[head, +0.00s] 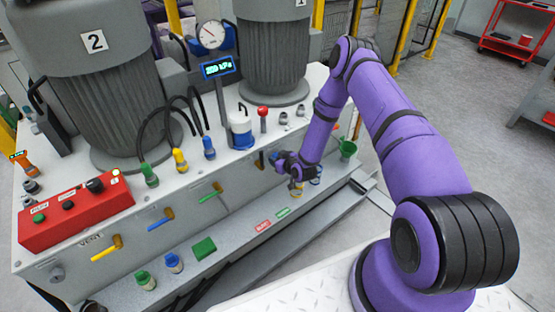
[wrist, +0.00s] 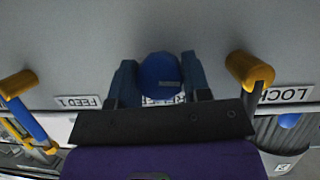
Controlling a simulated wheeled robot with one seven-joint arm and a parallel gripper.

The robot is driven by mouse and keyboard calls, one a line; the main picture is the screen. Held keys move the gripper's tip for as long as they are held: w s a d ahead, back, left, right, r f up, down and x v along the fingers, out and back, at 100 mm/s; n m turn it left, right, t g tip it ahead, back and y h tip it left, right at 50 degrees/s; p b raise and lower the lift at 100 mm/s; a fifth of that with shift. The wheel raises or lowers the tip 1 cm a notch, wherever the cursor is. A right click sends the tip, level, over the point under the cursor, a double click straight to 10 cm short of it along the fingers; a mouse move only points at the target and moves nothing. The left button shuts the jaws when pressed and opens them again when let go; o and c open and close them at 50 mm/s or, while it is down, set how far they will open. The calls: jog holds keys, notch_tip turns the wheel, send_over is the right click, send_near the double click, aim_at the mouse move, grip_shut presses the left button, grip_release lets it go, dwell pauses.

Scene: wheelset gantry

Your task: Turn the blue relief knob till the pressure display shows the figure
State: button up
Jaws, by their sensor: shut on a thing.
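In the wrist view the blue relief knob (wrist: 160,72) is between the two fingers of my gripper (wrist: 159,84), which is shut on it. A mark shows on the knob's face, and a label behind it, partly hidden, appears upside down. In the head view my gripper (head: 279,163) is at the front face of the grey cabinet (head: 235,180), and mostly hides the knob. The pressure display (head: 217,67) stands on a post on the cabinet top, lit blue-green; its figure is too small to read surely.
Yellow-tipped levers flank the knob: one by the LOCK label (wrist: 288,94), one (wrist: 18,85) left of the FEED 1 label (wrist: 78,101). A red control box (head: 75,212), a dial gauge (head: 211,35) and coloured hose couplings sit on top.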

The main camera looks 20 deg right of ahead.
jog(key=m+y, duration=0.2)
jog(key=m, duration=0.2)
jog(key=shift+d+g+y, duration=0.15)
jog(key=shift+g+y, duration=0.15)
jog(key=shift+y, duration=0.1)
jog(key=m+y, duration=0.2)
jog(key=m, duration=0.1)
jog(key=shift+m+y, duration=0.3)
jog(key=shift+m, duration=0.1)
dwell(0.3)
jog(key=o, duration=0.9)
jog(key=v, duration=1)
jog(key=shift+s+d, duration=0.2)
jog(key=shift+s, duration=0.1)
